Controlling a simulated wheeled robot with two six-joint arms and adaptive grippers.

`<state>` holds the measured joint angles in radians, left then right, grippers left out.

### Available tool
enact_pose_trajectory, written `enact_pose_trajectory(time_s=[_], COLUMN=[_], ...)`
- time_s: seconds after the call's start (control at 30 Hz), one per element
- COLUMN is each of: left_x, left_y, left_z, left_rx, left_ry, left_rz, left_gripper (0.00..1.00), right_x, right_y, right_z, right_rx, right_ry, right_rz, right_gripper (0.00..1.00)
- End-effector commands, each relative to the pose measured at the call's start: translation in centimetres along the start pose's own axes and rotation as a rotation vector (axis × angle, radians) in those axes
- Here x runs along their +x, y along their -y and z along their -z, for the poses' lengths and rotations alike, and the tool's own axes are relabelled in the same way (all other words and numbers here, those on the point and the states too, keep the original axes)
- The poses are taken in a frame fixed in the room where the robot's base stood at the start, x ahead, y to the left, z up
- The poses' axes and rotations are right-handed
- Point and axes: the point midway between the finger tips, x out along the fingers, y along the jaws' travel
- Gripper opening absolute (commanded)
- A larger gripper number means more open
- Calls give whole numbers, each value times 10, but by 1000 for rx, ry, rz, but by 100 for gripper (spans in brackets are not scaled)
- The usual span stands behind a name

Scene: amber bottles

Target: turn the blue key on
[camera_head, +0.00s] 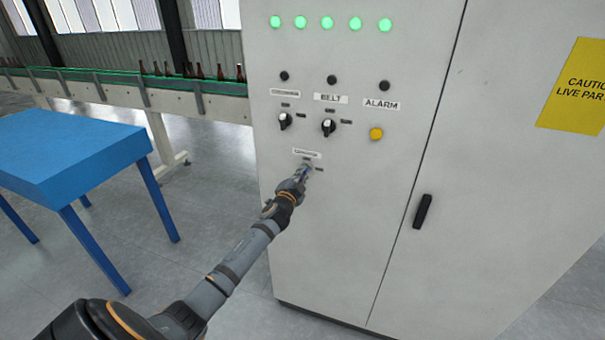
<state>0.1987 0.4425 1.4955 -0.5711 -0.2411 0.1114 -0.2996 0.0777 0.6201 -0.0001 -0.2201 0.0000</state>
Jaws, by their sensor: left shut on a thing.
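A grey control cabinet (350,230) stands ahead of me. Low on its front is a small white label (307,153), with a tiny dark tag (319,170) below it to the right. My left gripper (304,172) reaches up from the lower left to the spot just under that label. It is shut on the blue key at the cabinet face; the fingers hide nearly all of the key, so its angle cannot be read. My right gripper is not in view.
Above the key are two black-and-white rotary knobs (328,127), a yellow button (376,133) under the ALARM label, dark lamps and several lit green lamps (328,23). A black door handle (422,211) is to the right. A blue table (70,145) stands left; bottles ride a conveyor (130,92) behind.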

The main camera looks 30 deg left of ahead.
Motion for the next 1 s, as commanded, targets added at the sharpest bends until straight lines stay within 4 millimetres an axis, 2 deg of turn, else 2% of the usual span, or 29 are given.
enact_pose_trajectory(time_s=[0.6,1.0], left_x=[0,0], left_y=[-2,-2], left_z=[0,-1], left_rx=[527,683], left_ry=[0,0], left_rz=[-1,-2], left_gripper=[0,0], right_x=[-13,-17], right_y=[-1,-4], right_z=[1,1], right_rx=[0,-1], right_ry=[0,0], right_rz=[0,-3], right_gripper=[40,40])
